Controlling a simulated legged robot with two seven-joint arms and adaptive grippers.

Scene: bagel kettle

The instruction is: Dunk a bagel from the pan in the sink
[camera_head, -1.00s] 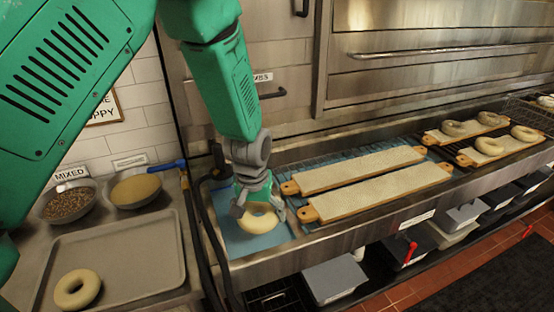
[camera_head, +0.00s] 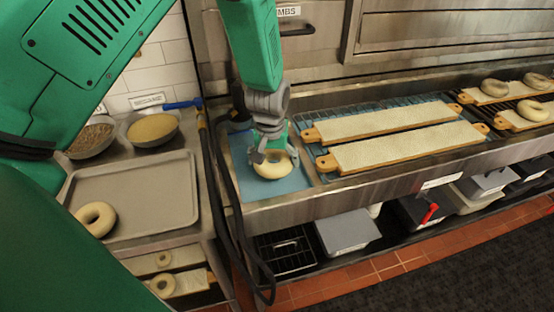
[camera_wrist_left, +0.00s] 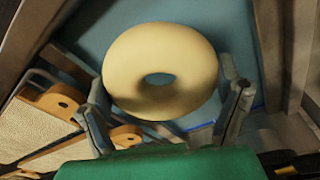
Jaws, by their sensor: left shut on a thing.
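My left gripper (camera_head: 272,152) is over the sink (camera_head: 240,165), which has blue water at the left end of the steel counter. It is shut on a pale bagel (camera_head: 279,170). In the left wrist view the bagel (camera_wrist_left: 190,55) sits between the two fingers (camera_wrist_left: 165,105), with the blue sink behind it. I cannot tell whether the bagel touches the water. A grey pan (camera_head: 145,190) on the left counter holds another pale bagel (camera_head: 95,219) at its lower left. My right gripper is not in view.
Bowls of seeds (camera_head: 90,138) and yellow grain (camera_head: 153,129) stand behind the pan. Two long boards (camera_head: 385,121) lie right of the sink, with more bagels (camera_head: 494,87) on boards farther right. A dark hose (camera_head: 219,190) hangs between pan and sink.

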